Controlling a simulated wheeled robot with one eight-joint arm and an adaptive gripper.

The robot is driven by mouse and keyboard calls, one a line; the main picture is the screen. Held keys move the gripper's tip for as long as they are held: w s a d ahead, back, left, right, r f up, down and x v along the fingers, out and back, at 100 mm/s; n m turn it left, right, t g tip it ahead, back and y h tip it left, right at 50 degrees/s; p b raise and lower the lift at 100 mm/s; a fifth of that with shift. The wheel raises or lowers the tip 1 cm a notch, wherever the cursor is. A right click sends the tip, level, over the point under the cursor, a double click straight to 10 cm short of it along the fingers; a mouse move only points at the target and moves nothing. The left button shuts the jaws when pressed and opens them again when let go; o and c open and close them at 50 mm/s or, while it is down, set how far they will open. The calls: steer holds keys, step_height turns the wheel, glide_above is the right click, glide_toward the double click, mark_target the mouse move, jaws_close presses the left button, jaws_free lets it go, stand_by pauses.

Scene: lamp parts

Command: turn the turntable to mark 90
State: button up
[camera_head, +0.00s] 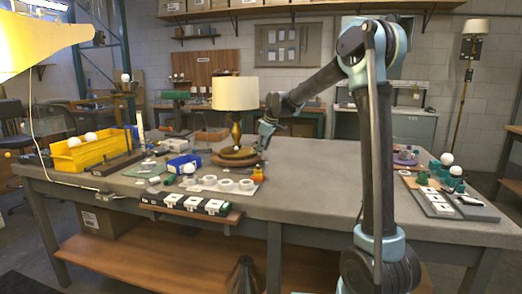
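A round brown wooden disc (226,159), which looks like the turntable, lies on the grey workbench left of centre. A lamp with a cream shade (235,93) and a turned, brownish-gold base (236,131) stands upright on it. My gripper (262,150) points down at the disc's right edge, close beside the lamp base. It is small and partly merges with the disc, so I cannot tell whether it touches the rim or whether its fingers are open. No mark numbers on the turntable are legible.
A yellow bin (92,153) with white bulbs and a blue bin (183,163) stand to the left. White rings (226,184) and a row of black-and-white blocks (190,204) lie in front. A purple disc (405,158) is at the right. The bench's middle right (310,195) is clear.

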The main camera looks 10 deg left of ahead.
steer(key=shift+r, duration=0.15)
steer(key=v, duration=1.1)
steer(key=shift+r, duration=0.3)
steer(key=shift+s+d, duration=0.1)
